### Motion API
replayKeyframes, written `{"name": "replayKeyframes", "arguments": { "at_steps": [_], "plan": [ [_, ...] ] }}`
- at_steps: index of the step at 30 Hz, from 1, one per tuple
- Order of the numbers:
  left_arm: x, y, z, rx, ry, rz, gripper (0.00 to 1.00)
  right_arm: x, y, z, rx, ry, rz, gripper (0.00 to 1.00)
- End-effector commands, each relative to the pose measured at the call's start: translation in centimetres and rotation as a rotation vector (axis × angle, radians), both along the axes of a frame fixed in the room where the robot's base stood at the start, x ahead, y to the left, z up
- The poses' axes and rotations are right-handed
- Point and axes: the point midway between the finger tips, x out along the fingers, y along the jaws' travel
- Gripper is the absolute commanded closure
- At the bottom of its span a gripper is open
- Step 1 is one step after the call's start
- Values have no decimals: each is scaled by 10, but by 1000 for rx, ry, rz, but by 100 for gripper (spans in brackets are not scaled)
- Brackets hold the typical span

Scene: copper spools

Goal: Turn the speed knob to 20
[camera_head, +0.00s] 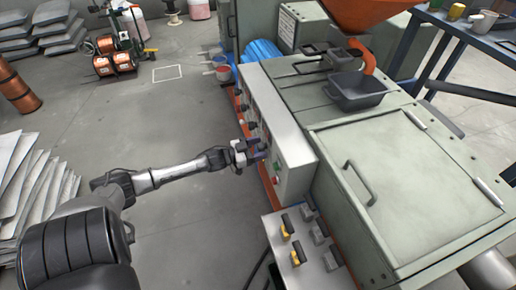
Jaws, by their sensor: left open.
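My left arm reaches in from the lower left, and its gripper (262,152) is open at the control panel (275,118) on the front of the grey-green machine. The panel face is seen at a steep angle. Several small dark knobs or switches (247,108) run along it, beyond the gripper. A green button (277,166) shows just on the near side of the fingers. I cannot tell which control is the speed knob, nor read any scale. The fingers are close to the panel face and whatever is between them is hidden. My right gripper is not in view.
A dark tray (358,92) sits on the machine top below an orange hopper (368,12). A box with yellow-marked switches (300,250) stands at the machine's near end. Copper spools (18,90) and stacked sheets (35,185) are at left. The floor between is clear.

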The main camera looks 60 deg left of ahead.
Motion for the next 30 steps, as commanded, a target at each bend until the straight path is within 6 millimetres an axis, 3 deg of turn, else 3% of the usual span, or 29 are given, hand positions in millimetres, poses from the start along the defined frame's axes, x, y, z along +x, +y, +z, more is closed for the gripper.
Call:
{"name": "replayKeyframes", "arguments": {
  "at_steps": [2,16,30],
  "plan": [
    [0,0,0,0,0,0,40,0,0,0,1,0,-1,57],
    [0,0,0,0,0,0,85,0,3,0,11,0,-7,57],
    [0,0,3,140,-31,1,86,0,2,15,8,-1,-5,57]
  ]
}}
